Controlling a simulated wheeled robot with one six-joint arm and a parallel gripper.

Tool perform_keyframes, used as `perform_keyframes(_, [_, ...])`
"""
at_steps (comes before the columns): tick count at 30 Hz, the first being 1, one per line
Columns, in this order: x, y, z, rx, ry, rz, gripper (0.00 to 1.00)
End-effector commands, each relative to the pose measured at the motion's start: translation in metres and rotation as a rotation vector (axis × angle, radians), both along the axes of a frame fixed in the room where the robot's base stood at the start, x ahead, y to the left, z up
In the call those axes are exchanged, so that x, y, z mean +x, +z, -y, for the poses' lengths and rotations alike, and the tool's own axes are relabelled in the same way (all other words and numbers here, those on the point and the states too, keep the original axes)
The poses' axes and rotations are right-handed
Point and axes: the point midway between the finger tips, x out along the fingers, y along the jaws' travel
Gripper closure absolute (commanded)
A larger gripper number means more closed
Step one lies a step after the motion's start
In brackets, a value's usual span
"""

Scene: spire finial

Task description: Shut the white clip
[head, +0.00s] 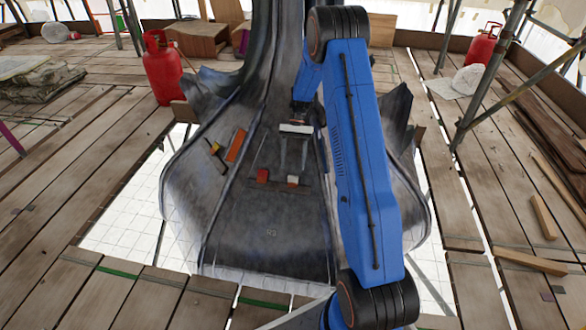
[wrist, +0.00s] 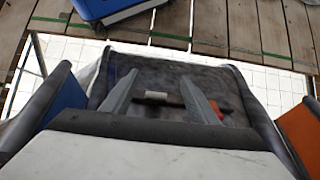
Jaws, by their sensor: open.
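The white clip (head: 293,180) is a small pale block on a dark brown bar (head: 318,189) low on the grey metal spire base. In the wrist view the white clip (wrist: 156,95) lies between my two fingers, with a gap on each side. My gripper (head: 292,168) is open and points down at it; its fingers (wrist: 160,77) also show in the wrist view. I cannot tell if the fingertips touch the metal, or whether the clip's lever is up or down. A red clip (head: 263,175) sits to the left on the same bar, and outside the fingers in the wrist view (wrist: 218,108).
An orange strip (head: 236,145) and a small yellow and red piece (head: 215,147) are on the spire base's left face. Pointed metal leaves rise at both sides. Plank flooring surrounds an opening. A red gas cylinder (head: 163,68) stands at back left; scaffold poles stand right.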

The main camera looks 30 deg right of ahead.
Motion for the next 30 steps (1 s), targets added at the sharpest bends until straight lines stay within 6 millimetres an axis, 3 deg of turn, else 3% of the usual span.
perform_keyframes(16, [-0.001,0.009,0.000,-0.033,0.001,0.030,0.46])
perform_keyframes(30, [-0.002,0.064,0.000,-0.343,0.003,0.433,0.46])
